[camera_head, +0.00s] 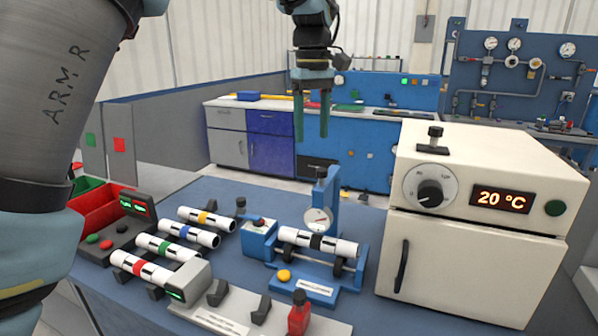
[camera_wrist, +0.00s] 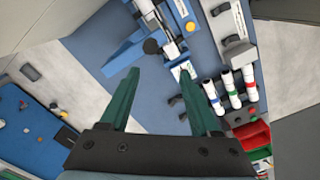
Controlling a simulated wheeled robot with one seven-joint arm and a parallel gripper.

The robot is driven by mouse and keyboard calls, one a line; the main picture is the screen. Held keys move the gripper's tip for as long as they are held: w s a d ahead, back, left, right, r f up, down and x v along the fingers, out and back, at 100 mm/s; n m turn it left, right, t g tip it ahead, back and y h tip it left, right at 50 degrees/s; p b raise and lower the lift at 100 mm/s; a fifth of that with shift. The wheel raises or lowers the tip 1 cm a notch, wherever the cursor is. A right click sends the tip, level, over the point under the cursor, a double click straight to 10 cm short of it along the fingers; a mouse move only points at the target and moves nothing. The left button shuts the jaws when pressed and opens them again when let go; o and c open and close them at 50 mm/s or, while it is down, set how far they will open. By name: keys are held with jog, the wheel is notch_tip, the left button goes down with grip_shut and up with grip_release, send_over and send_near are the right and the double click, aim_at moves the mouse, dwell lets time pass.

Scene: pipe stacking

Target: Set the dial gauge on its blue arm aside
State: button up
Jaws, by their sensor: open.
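The dial gauge (camera_head: 318,221) has a round white face and is mounted on an upright blue arm (camera_head: 331,196) with a black knob on top. It stands behind a white pipe with a black band (camera_head: 317,242), which lies across rollers on the blue fixture. My gripper (camera_head: 312,128) hangs well above and behind the gauge, fingers pointing down, open and empty. In the wrist view my green fingers (camera_wrist: 162,95) are spread apart, with the blue fixture (camera_wrist: 126,55) beyond them at the top. The gauge face is not clear in that view.
A cream oven (camera_head: 478,190) reading 20 °C stands close right of the fixture. Several colour-banded pipes (camera_head: 187,233) lie on a rack at left, near a red bin (camera_head: 98,208). Bare blue table (camera_head: 225,262) lies between rack and fixture.

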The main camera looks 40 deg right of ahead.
aim_at(321, 169)
jog(key=f, duration=0.3)
jog(key=s+d+f+p, duration=0.1)
jog(key=f, duration=0.2)
jog(key=f+p, duration=0.1)
jog(key=f, duration=0.3)
jog(key=shift+s+d, duration=0.15)
jog(key=shift+d, duration=0.25)
grip_shut()
dwell(1.1)
